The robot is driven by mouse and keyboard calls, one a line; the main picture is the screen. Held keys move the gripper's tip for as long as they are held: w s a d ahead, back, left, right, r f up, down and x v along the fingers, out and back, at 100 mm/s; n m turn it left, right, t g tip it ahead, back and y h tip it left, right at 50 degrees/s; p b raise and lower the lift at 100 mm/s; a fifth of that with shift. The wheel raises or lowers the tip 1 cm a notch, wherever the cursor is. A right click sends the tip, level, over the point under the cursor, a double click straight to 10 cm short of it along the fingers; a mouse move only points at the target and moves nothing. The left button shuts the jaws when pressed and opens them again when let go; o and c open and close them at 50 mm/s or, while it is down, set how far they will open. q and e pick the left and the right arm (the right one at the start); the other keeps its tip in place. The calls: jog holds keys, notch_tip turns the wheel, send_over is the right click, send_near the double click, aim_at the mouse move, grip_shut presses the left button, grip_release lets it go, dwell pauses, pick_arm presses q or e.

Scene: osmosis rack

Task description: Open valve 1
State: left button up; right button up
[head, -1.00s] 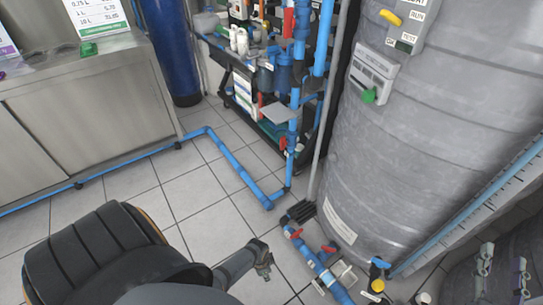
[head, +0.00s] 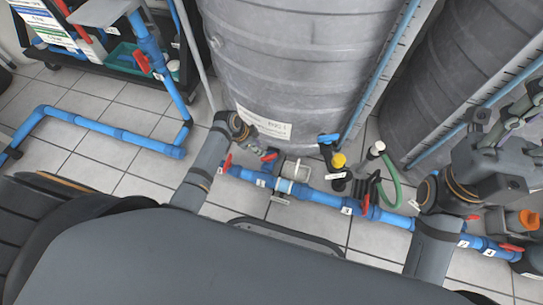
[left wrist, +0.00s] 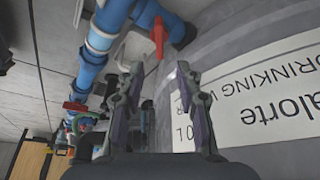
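Several red valve handles line the blue pipe (head: 318,195) at the tank's foot. Two are near my left gripper: one red handle (head: 227,163) just below its wrist and another red handle (head: 270,155) to its right. I cannot read which label marks valve 1. My left gripper (head: 252,142) is by the tank base, mostly hidden by its own wrist. In the left wrist view it is open (left wrist: 160,82) and empty, with a red handle (left wrist: 158,37) beyond its fingertips, apart from them. My right gripper (head: 512,110) is raised at the right, its fingers apart and empty.
The large grey tank (head: 290,60) stands right behind the pipe, with a darker tank (head: 455,70) to its right. A yellow-topped fitting (head: 338,160) and green hose (head: 392,190) stand near the pipe. A black cart (head: 90,62) is at upper left.

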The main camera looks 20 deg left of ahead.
aim_at(269, 156)
pick_arm(q)
jog(key=b+x, duration=0.6)
jog(key=x, duration=0.3)
jog(key=shift+s+f+b, duration=0.1)
jog(key=shift+f+b, duration=0.15)
jog(key=shift+b, duration=0.05)
jog(key=shift+d+f+b, duration=0.15)
jog(key=shift+f+b, duration=0.15)
jog(key=shift+f, duration=0.1)
grip_shut()
